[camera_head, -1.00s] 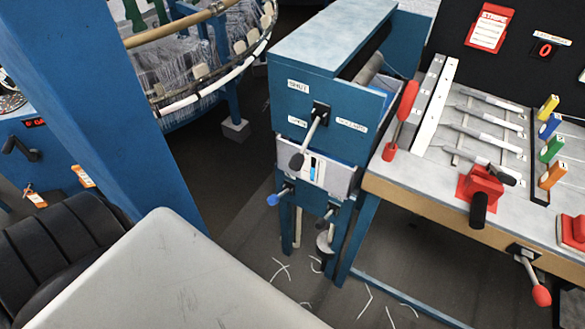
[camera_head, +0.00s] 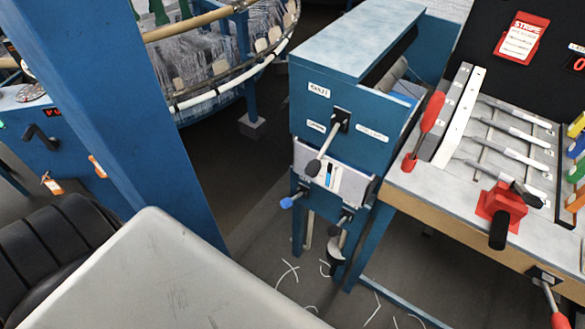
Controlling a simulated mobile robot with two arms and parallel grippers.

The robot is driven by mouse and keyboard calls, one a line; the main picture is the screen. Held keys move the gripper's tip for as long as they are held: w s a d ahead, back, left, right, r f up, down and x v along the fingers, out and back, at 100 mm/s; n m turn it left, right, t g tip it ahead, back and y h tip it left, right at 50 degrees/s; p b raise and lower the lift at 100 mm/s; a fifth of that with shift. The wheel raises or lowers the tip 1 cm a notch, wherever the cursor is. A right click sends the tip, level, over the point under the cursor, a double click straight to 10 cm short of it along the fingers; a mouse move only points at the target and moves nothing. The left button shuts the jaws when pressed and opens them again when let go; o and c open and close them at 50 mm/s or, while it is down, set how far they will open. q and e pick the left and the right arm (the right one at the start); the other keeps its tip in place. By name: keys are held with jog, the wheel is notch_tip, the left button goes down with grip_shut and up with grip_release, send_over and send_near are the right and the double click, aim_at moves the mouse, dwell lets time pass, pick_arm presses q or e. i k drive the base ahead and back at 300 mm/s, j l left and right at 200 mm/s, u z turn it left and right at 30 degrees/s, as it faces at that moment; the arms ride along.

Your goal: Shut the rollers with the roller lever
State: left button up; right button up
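The roller lever (camera_head: 326,146) is a grey metal rod with a black knob, on a black pivot plate on the front of the blue roller cabinet (camera_head: 342,50). It points down and a little left. Small white labels sit around the pivot; the upper left one (camera_head: 319,89) seems to read "SHUT", and the lower two are too small to read surely. A roller (camera_head: 387,78) shows partly inside the open right part of the cabinet. Neither of my grippers is in view.
A blue column (camera_head: 120,110) stands at left, before the circular loom (camera_head: 215,80). Below the roller lever are a blue-knobbed lever (camera_head: 291,201) and a black-knobbed lever (camera_head: 340,226). At right, a workbench (camera_head: 440,200) carries a red-handled lever (camera_head: 427,125) and a red clamp (camera_head: 500,213).

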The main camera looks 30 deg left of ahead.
aim_at(313, 167)
jog(key=i+j+u, duration=0.1)
jog(key=u, duration=0.35)
jog(key=i+u, duration=0.25)
jog(key=u, duration=0.25)
